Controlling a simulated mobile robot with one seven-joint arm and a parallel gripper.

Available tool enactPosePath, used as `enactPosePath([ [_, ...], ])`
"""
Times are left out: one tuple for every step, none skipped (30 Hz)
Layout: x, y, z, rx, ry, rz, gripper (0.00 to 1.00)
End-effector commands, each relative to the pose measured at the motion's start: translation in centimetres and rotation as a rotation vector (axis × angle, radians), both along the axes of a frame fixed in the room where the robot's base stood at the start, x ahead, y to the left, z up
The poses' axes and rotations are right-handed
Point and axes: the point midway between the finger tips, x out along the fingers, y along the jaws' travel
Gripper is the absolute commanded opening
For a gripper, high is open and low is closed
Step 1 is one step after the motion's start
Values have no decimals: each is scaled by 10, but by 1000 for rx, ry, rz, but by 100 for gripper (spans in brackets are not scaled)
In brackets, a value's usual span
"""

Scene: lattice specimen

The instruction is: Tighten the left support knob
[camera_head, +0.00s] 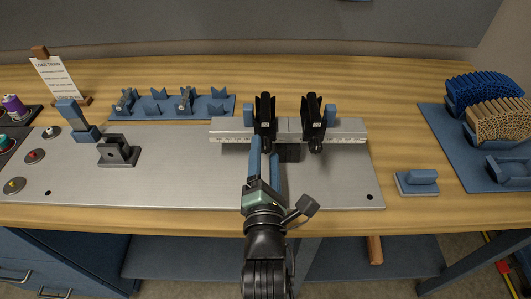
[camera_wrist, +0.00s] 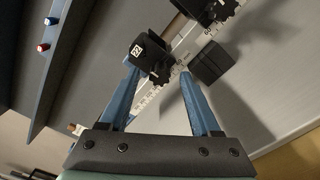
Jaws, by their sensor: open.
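The left support (camera_head: 265,108) is a black upright on a ruled metal rail (camera_head: 235,137). The right support (camera_head: 312,108) stands beside it, with its dark knob (camera_head: 316,146) facing front. My gripper (camera_head: 264,148) is open, its blue fingers reaching up to the front of the left support. In the wrist view, the left support (camera_wrist: 146,50) shows a label, and its toothed black knob (camera_wrist: 161,72) lies between the open fingertips. The fingers appear apart from the knob; contact cannot be told. In the head view my gripper hides most of this knob.
A dark block (camera_wrist: 210,62) sits below the rail near one finger. The metal plate (camera_head: 190,185) is mostly clear in front. A blue rack of fixtures (camera_head: 170,106) stands behind left; a blue-handled clamp (camera_head: 117,150) stands left. A small blue block (camera_head: 417,181) lies right.

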Motion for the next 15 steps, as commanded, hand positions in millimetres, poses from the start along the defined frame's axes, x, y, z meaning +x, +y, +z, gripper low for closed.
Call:
enactPosePath([
  [2, 0, 0, 0, 0, 0, 64],
  [3, 0, 0, 0, 0, 0, 64],
  [3, 0, 0, 0, 0, 0, 64],
  [3, 0, 0, -1, 0, 0, 64],
  [3, 0, 0, -1, 0, 0, 64],
  [3, 0, 0, -1, 0, 0, 64],
  [3, 0, 0, -1, 0, 0, 64],
  [3, 0, 0, -1, 0, 0, 64],
  [3, 0, 0, -1, 0, 0, 64],
  [3, 0, 0, -1, 0, 0, 62],
  [3, 0, 0, -1, 0, 0, 57],
  [3, 0, 0, -1, 0, 0, 50],
  [3, 0, 0, 0, 0, 0, 44],
  [3, 0, 0, -1, 0, 0, 39],
  [3, 0, 0, 0, 0, 0, 32],
])
